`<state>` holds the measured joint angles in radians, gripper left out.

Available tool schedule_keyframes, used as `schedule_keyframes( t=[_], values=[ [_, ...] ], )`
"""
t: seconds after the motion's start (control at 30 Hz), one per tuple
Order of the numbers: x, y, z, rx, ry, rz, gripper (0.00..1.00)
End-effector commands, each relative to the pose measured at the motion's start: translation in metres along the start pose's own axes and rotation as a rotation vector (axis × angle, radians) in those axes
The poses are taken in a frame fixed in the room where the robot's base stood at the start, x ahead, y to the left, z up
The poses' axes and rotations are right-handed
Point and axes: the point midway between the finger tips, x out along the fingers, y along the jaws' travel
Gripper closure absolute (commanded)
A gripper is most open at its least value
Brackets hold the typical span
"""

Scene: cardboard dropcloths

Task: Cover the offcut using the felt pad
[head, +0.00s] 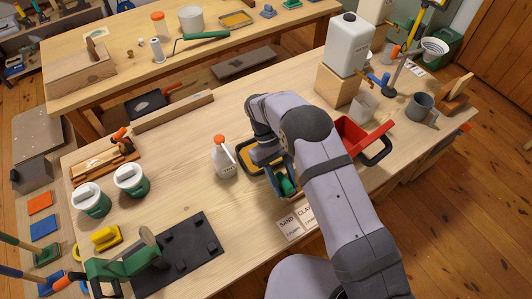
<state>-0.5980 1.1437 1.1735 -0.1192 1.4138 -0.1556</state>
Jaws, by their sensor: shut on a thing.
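My gripper (266,154) points down over a dark-edged tray of yellow material (246,150), near the middle of the front bench. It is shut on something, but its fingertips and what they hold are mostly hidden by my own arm. A small green and blue thing (285,182) shows just in front of the gripper, partly behind the arm. I cannot tell whether it is held. I cannot pick out the felt pad or the offcut with certainty.
A white spray bottle (225,160) with an orange top stands close left of the gripper. Labelled cards (294,222) lie in front. A red dustpan (358,138) is to the right. Two green-and-white tubs (130,180) and a black mat (180,255) are at left.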

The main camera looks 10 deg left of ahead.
Motion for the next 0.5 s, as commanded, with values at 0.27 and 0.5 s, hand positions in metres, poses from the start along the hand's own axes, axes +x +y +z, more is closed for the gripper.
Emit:
schedule_keyframes(
  t=[0.27,0.5],
  values=[
    [-0.001,-0.001,0.001,-0.001,0.001,-0.002,0.90],
    [-0.019,0.000,0.013,-0.001,0.000,-0.001,0.90]
  ],
)
